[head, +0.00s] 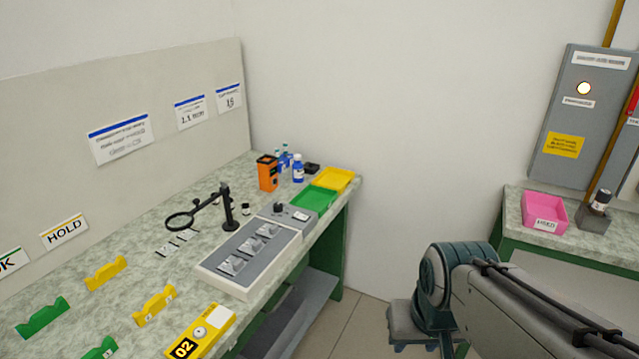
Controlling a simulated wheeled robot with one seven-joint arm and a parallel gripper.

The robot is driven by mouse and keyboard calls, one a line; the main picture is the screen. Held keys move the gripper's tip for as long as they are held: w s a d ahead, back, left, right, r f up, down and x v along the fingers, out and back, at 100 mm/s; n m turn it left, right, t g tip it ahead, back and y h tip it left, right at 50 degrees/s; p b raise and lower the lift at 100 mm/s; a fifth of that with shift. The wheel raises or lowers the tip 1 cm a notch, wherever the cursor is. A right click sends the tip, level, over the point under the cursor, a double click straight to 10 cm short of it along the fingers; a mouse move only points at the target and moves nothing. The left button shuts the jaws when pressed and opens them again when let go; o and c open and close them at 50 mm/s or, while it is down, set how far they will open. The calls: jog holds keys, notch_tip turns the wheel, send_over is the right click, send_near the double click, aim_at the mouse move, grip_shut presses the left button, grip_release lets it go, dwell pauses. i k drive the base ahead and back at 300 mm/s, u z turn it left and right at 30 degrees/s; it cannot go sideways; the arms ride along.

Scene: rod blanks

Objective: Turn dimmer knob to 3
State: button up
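A small black knob (278,207) stands on a low grey box (270,214) near the right end of the left workbench, just behind a white-framed panel. It looks like the dimmer knob. A small white label (301,216) is beside it; its print and the knob's setting are too small to read. My arm comes in from the lower right and bends down at a teal joint, over the floor and well to the right of the knob. My gripper's fingers do not show, so its state is hidden.
The panel (207,273) carries several grey plates. A magnifier stand (228,208), green tray (313,199), yellow tray (336,179) and orange device (267,173) are near the knob. Floor (354,312) is clear between the benches.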

aim_at(278, 208)
jog(key=z, duration=0.05)
jog(key=i, duration=1)
jog(key=u, duration=0.4)
